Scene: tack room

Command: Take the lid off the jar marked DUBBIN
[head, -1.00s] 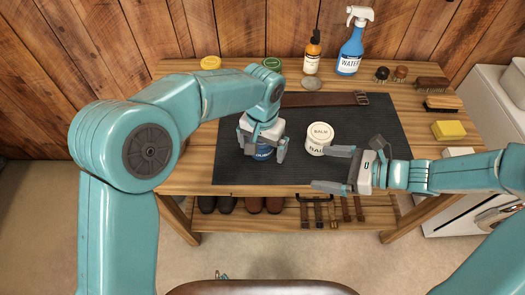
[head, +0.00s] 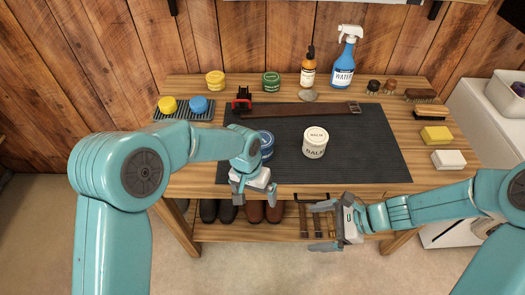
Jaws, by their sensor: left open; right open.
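A blue jar (head: 267,143) stands on the dark mat (head: 365,160), partly hidden behind my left arm. Its label is out of sight now, and I cannot tell clearly how its lid sits. My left gripper (head: 254,196) is open and empty, in front of the blue jar near the mat's front edge. My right gripper (head: 322,226) is open and empty, in front of the table's front edge.
A leather strap (head: 300,110) lies across the mat's back. Behind it stand a yellow tin (head: 215,81), a green tin (head: 271,82), an amber bottle (head: 308,72) and a WATER spray bottle (head: 344,70). A tray (head: 184,117) is at left. The mat's right part is clear.

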